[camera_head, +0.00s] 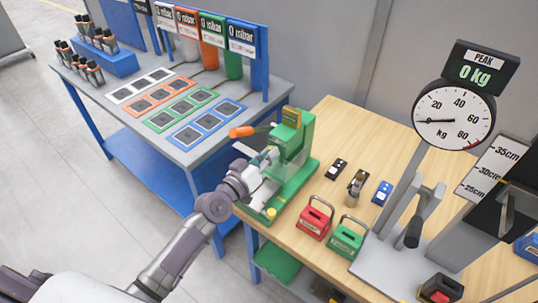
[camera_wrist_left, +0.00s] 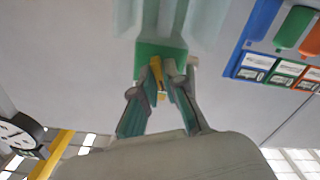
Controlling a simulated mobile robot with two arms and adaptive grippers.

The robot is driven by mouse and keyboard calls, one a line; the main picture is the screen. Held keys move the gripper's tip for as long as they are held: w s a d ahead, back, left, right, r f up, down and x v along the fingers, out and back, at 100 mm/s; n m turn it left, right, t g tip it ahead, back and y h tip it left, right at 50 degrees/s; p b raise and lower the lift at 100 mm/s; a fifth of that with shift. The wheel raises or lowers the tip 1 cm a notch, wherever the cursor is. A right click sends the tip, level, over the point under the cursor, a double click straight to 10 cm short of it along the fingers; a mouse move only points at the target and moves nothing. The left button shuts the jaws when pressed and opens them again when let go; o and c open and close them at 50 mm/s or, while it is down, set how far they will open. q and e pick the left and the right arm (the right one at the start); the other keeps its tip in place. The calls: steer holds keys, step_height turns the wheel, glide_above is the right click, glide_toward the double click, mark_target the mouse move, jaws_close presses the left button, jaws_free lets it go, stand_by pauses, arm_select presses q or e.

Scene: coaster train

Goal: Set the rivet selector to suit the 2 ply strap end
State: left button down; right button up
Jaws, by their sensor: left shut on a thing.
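A green press (camera_head: 303,150) stands at the left edge of the wooden table, with an orange-handled lever (camera_head: 242,131) and a yellow block on top. My left gripper (camera_head: 268,158) is at the press's front, below the lever. In the left wrist view its fingers (camera_wrist_left: 165,75) are closed around a small yellow part (camera_wrist_left: 157,76) in front of a green block of the press. I take this part to be the rivet selector; its setting is not readable. A small brown upright piece (camera_head: 355,187) on the table may be the strap end; its plies cannot be made out.
A black piece (camera_head: 337,169) and a blue piece (camera_head: 382,193) lie near the brown one. Red (camera_head: 314,220) and green (camera_head: 346,238) handled blocks stand in front. A dial scale (camera_head: 454,117) and lever fixture occupy the right. A grey bench (camera_head: 120,118) with coloured mats stands behind left.

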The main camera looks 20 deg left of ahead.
arm_select(q)
steer(key=shift+n, duration=0.8)
steer(key=c, duration=1.2)
jaws_free()
steer(key=shift+c, duration=0.2)
steer(key=v, duration=1.2)
